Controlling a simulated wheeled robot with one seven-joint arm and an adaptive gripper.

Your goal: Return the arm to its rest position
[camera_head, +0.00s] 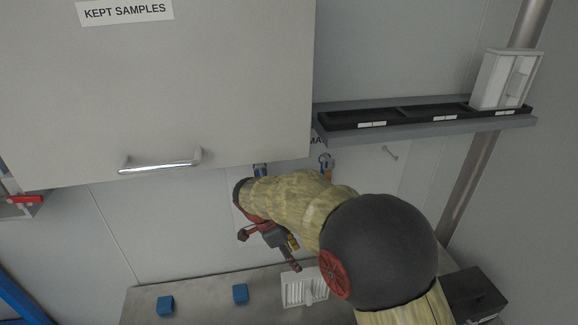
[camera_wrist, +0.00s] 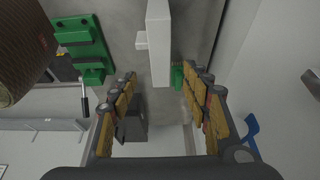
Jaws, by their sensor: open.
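My gripper (camera_head: 268,250) hangs at the end of my bent arm, above the back part of the bench and below the cabinet. Its jaws are apart. In the wrist view my gripper (camera_wrist: 160,76) shows both padded fingers spread wide, with nothing held between them. My arm, with yellowish links and a dark round joint, reaches up from the lower right of the head view and hides part of the wall and bench.
A cabinet (camera_head: 150,90) labelled KEPT SAMPLES overhangs at upper left. A shelf (camera_head: 430,134) at right bears a black tray (camera_head: 395,117) and a white case (camera_head: 497,80). The bench (camera_head: 200,312) holds two blue cubes (camera_head: 165,306) (camera_head: 240,293) and a white slatted box (camera_head: 302,289).

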